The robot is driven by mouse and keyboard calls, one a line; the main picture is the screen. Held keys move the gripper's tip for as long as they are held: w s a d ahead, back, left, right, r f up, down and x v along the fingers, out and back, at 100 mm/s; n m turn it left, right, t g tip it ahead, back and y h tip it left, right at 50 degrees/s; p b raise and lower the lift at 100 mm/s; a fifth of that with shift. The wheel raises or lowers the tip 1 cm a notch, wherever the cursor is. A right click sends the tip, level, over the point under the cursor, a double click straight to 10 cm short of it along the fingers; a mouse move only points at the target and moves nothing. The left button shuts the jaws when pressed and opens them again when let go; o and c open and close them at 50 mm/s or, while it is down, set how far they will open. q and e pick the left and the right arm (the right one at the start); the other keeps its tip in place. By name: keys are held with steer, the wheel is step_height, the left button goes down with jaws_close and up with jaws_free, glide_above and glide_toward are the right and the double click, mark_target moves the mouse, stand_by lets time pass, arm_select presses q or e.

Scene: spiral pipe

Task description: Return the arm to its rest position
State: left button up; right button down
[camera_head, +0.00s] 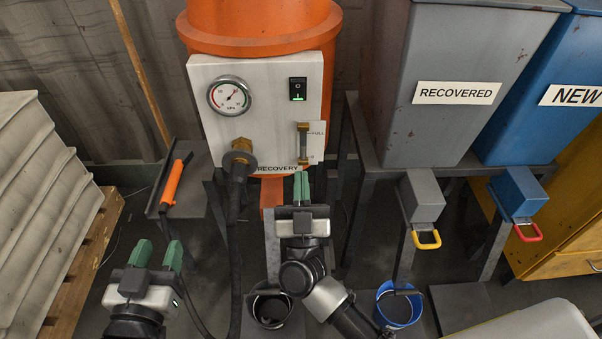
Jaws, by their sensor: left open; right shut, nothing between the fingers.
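My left gripper (157,255) is at the lower left, its two green fingertips apart and nothing between them. My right gripper (301,187) is near the middle, its green fingers together and empty. It points up toward the white panel (215,145) of the orange recovery tank (260,25), just below the panel's lower edge. I cannot tell whether its fingertips touch anything there.
A black hose (236,250) hangs from the panel between my grippers. An orange-handled tool (174,184) lies on a small stand at left. Grey (440,130) and blue (530,115) hoppers stand at right. A dark bucket (271,308) and a blue bucket (400,308) sit below.

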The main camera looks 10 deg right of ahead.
steer(key=shift+y, duration=0.4)
